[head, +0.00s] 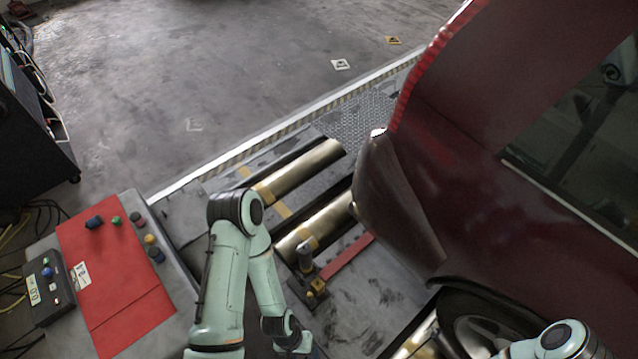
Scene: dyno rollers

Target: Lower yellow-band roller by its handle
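Two metal rollers lie in the floor bed beside the red car: a far roller (306,167) and a near roller (325,220).
The red car (450,190) fills the right side, its wheel (485,325) low in the picture. A console with a red panel (115,270), buttons and a small control box (48,285) stands at left. A dark cabinet (35,130) is behind it. Floor beyond is open.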

